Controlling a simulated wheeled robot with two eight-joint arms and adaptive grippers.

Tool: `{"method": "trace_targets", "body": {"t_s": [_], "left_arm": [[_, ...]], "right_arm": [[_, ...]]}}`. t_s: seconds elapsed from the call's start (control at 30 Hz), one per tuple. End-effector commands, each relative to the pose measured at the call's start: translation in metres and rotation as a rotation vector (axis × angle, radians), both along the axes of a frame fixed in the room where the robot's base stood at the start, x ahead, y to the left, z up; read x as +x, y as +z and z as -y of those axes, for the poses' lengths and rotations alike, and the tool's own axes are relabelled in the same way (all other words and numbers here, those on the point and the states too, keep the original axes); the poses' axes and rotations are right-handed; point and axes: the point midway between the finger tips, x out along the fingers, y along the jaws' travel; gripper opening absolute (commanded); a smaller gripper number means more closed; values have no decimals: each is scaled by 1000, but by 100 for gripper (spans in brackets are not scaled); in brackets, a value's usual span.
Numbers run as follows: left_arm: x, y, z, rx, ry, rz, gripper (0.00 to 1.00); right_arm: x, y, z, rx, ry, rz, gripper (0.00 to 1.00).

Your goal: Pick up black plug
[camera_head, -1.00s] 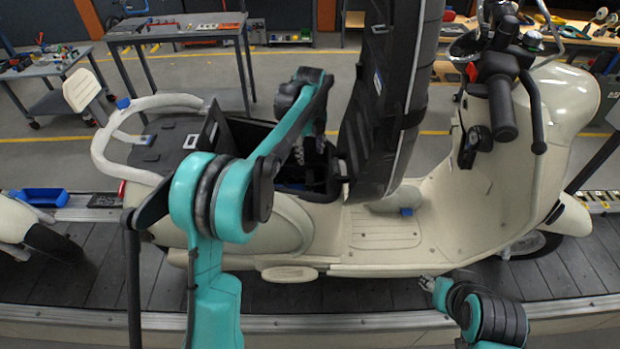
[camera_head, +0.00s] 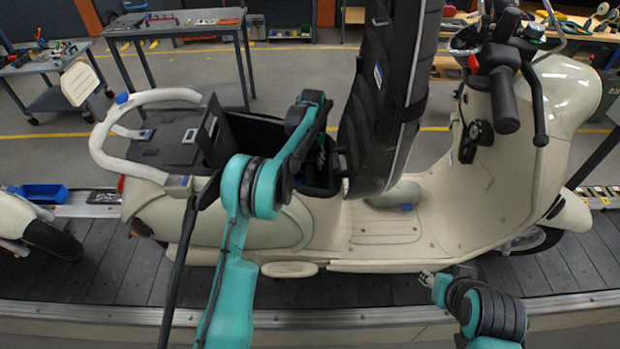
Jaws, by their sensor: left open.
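I cannot make out the black plug; the under-seat compartment is dark and partly covered by my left arm. The cream scooter (camera_head: 390,230) stands on the conveyor with its black seat (camera_head: 375,110) raised upright. My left gripper (camera_head: 319,163) points down into the open black compartment (camera_head: 258,133), near its right end beside the seat hinge. It is open, and no object shows between its fingers. My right gripper (camera_head: 428,279) is low in front of the scooter's footboard, small and dark, apart from the scooter; its jaws are unclear.
The slat conveyor (camera_head: 110,265) runs across the picture under the scooter. The raised seat closely borders my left gripper on the right. Another scooter's wheel (camera_head: 52,240) and a blue bin (camera_head: 42,194) are at the left. Worktables (camera_head: 180,28) stand behind.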

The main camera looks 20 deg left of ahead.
Motion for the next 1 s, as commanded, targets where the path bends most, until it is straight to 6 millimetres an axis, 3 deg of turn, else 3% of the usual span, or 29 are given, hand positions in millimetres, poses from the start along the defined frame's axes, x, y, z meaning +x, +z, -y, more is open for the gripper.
{"method": "trace_targets", "body": {"t_s": [0.1,0.3,0.37,0.5,0.83,1.0], "left_arm": [[0,-14,1,0,-1,0,50],[0,-14,1,0,-1,0,50],[0,-14,1,0,-1,0,37],[0,-14,1,0,-1,0,0],[0,-13,1,0,-1,0,0],[0,-4,1,0,-1,1,0]], "right_arm": [[0,-4,0,0,0,0,40],[0,-3,0,0,0,0,40],[0,-3,0,0,0,0,40],[0,-3,0,0,0,0,40],[0,-3,0,0,0,0,40],[0,-1,0,0,0,0,40]]}}
